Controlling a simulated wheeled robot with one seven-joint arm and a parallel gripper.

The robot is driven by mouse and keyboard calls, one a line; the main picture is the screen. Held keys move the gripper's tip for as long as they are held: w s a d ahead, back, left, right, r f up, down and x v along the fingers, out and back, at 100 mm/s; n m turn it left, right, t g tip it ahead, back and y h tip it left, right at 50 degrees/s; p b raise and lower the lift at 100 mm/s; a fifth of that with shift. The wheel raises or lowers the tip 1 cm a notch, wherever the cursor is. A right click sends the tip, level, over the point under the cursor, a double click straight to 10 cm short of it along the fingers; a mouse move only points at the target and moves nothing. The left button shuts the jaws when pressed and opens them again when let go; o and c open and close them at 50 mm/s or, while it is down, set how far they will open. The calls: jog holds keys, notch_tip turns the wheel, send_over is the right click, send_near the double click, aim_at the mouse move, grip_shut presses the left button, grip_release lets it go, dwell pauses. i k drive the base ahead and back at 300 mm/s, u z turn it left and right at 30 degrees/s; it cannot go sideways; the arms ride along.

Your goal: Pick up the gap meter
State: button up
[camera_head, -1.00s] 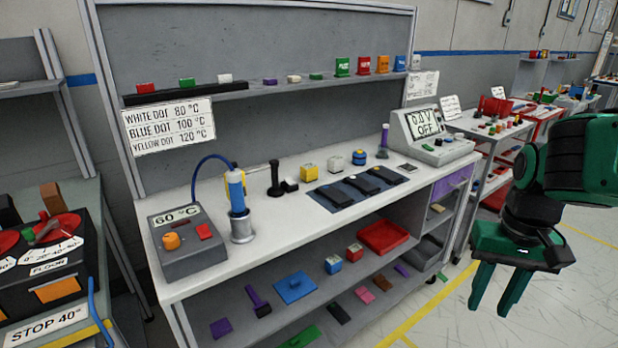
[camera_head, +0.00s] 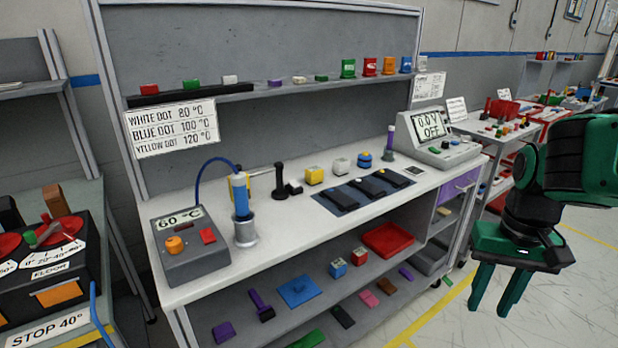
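No part is labelled as a gap meter, and I cannot tell which thing it is. Several dark flat pieces (camera_head: 367,186) lie on a dark blue mat (camera_head: 327,203). My green gripper (camera_head: 491,308) hangs at the right, fingers pointing down and apart with nothing between them. It appears over the floor, right of the bench.
A grey heater box reading 60 °C (camera_head: 188,250) and a blue iron in a metal holder (camera_head: 242,205) stand at the bench's left. A display unit (camera_head: 437,138) stands at its right end. A lower shelf (camera_head: 290,325) holds small parts and a red tray (camera_head: 388,240). Floor lies open at right.

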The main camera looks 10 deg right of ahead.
aim_at(314, 175)
jog(key=z, duration=0.4)
jog(key=i, duration=0.85)
jog(key=z, duration=0.55)
